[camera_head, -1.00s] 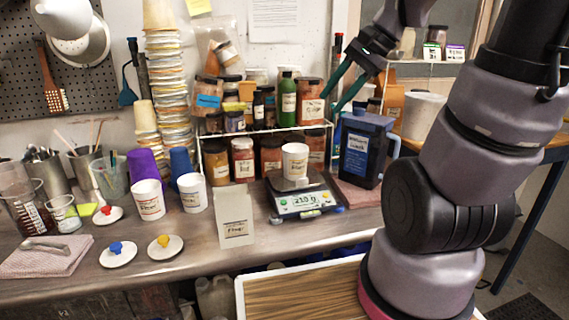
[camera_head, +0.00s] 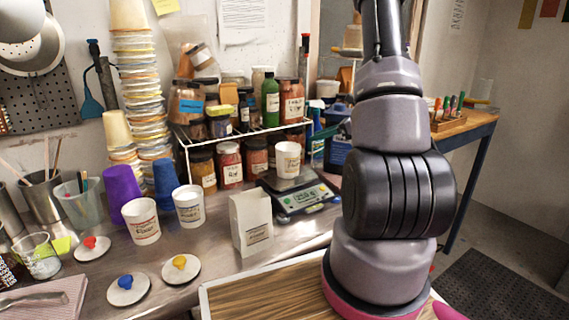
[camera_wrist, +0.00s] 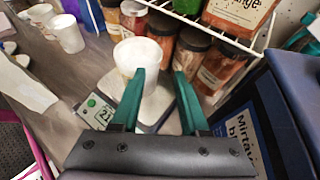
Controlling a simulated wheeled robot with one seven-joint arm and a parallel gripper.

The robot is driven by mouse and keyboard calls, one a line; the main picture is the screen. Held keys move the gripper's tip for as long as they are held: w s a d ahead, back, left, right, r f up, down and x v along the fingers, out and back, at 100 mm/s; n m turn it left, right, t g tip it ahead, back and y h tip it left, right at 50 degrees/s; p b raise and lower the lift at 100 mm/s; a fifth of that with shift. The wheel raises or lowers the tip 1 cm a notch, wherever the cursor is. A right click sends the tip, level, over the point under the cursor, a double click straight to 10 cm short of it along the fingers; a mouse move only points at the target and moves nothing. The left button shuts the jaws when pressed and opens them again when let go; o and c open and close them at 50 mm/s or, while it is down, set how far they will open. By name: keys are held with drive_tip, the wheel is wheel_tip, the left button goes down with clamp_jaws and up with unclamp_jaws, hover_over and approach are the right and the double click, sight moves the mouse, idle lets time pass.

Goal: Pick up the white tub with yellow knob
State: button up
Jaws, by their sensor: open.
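A round white lid with a yellow knob (camera_head: 180,268) lies flat on the bench. I see no tub wearing a yellow knob. One white tub (camera_head: 288,158) stands upright on the digital scale (camera_head: 297,197). Two more white tubs, one (camera_head: 141,222) nearer and one (camera_head: 189,207) beside it, stand left of the scale. My gripper (camera_wrist: 160,73) is open in the wrist view, its green fingers pointing toward the scale. The scale's tub (camera_wrist: 140,55) shows beyond the left finger, which overlaps it; contact cannot be told. My arm hides most of the gripper in the head view.
Lids with blue (camera_head: 126,282) and red (camera_head: 91,243) knobs lie at the left. A white paper bag (camera_head: 251,220) stands before the scale. A wire rack (camera_head: 250,133) of jars is behind it. A dark blue jug (camera_wrist: 275,120) stands close at the gripper's right.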

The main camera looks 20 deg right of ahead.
drive_tip(key=x, duration=0.9)
drive_tip(key=shift+w+a, duration=0.1)
drive_tip(key=shift+w, duration=0.05)
clamp_jaws()
idle(1.2)
